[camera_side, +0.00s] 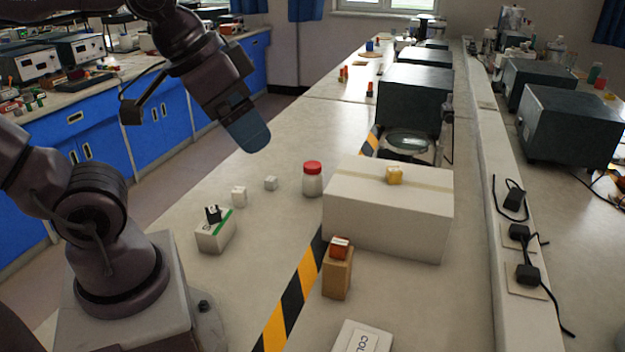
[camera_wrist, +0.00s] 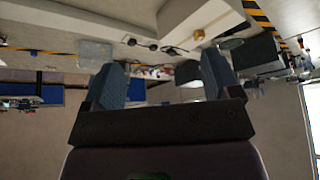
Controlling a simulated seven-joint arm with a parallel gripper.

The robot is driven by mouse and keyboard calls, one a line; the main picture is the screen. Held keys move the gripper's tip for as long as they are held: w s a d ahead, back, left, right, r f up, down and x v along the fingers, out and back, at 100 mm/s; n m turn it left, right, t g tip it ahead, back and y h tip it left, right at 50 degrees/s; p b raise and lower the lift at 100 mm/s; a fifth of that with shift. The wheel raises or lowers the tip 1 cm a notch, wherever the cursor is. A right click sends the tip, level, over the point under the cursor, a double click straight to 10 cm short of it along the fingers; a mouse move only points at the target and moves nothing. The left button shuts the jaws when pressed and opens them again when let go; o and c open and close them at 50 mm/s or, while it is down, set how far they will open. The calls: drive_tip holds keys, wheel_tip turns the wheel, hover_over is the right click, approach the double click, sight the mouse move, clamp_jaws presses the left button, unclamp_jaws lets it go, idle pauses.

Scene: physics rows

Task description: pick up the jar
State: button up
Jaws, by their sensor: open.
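The jar (camera_side: 312,182) has a red lid and a pale body. It stands upright on the light counter, left of the large white box, in the side view. My gripper (camera_side: 255,143) hangs above the counter, up and to the left of the jar in the picture, apart from it. In the wrist view its two blue-grey fingers (camera_wrist: 163,78) are spread wide with nothing between them. I cannot make out the jar surely in the wrist view.
The white box (camera_side: 385,222) carries a small yellow block (camera_side: 395,175). A brown block (camera_side: 337,278) stands in front. Dark equipment (camera_side: 415,97) stands behind.

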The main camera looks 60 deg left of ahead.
sight(308, 172)
wheel_tip(308, 172, up, 4)
drive_tip(key=w+a+f+m, duration=0.4)
drive_tip(key=w+a+f, duration=0.25)
drive_tip(key=w, duration=0.25)
drive_tip(key=w+a+f+m+t+y, duration=0.1)
drive_tip(key=w+a+f+m+y, duration=0.1)
drive_tip(key=a+f+m+y, duration=0.3)
drive_tip(key=w+a+f+m+t, duration=0.1)
drive_tip(key=w+a+f+m, duration=0.15)
drive_tip(key=a, duration=0.55)
drive_tip(key=w+a+r+m+t+y, duration=0.1)
drive_tip(key=a+r+m+t+y, duration=0.15)
drive_tip(key=r+m, duration=0.5)
drive_tip(key=w+a+r+m+t+y, duration=0.15)
drive_tip(key=r+m+t+y, duration=0.25)
drive_tip(key=r+m, duration=0.4)
drive_tip(key=shift+m+h, duration=0.25)
drive_tip(key=shift+m, duration=0.45)
drive_tip(key=f, duration=2.3)
drive_tip(key=s+f, duration=0.1)
drive_tip(key=f, duration=1.1)
drive_tip(key=shift+a+f, duration=0.1)
drive_tip(key=shift+a, duration=0.3)
drive_tip(key=x, duration=0.7)
drive_tip(key=shift+f, duration=0.35)
drive_tip(key=shift+x, duration=3)
drive_tip(key=shift+s+a+r, duration=0.1)
drive_tip(key=c, duration=1.2)
